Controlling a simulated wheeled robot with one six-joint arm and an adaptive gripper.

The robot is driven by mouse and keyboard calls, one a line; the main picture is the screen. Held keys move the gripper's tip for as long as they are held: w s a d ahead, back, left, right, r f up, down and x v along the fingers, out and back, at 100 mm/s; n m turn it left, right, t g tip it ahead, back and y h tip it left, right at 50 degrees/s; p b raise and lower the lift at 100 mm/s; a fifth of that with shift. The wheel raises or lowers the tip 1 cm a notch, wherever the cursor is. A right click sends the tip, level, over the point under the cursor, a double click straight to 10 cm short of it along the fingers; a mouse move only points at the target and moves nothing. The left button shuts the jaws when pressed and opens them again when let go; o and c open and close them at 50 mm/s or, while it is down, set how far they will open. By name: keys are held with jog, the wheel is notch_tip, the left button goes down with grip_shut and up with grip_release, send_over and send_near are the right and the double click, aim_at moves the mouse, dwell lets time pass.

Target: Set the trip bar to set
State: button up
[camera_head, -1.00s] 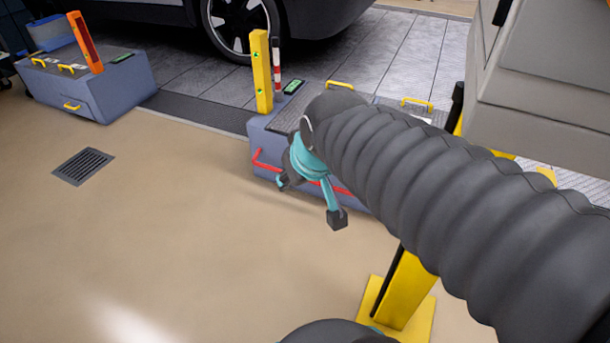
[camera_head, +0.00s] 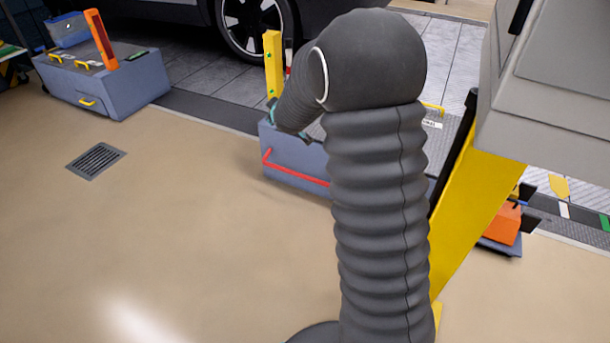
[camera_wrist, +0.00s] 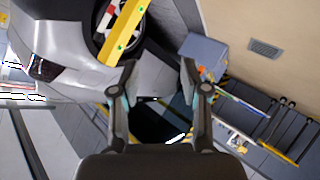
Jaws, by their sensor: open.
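A red bar (camera_head: 297,172) with a bent left end runs low along the front of the blue-grey box (camera_head: 293,153). It looks like the trip bar, but no label on it is readable. Its right part is hidden behind my arm. A yellow post (camera_head: 272,65) stands on the box, with a red-and-white striped rod (camera_head: 288,60) behind it. The post (camera_wrist: 125,32) and rod (camera_wrist: 108,12) also show in the wrist view. My gripper (camera_wrist: 158,70) is open and empty, fingers spread. In the head view it is mostly hidden behind my arm, above the box's left end.
A second blue-grey box (camera_head: 105,85) with an orange post (camera_head: 101,38) stands at the left. A car's wheel (camera_head: 252,25) is behind. A yellow column (camera_head: 478,205) and a grey cabinet (camera_head: 545,100) stand at right. The floor at left is clear around a drain grate (camera_head: 96,160).

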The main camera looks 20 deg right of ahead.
jog(key=w+d+f+n+t+h, duration=0.2)
jog(key=w+d+f, duration=0.1)
jog(key=w+f, duration=0.8)
jog(key=n+t+h, duration=0.4)
jog(key=n+h, duration=0.1)
jog(key=n, duration=0.1)
send_near(308, 179)
jog(key=x, duration=1)
jog(key=shift+w+d+f+b, duration=0.15)
jog(key=shift+w+f+b, duration=0.1)
jog(key=shift+w+b, duration=0.15)
grip_shut()
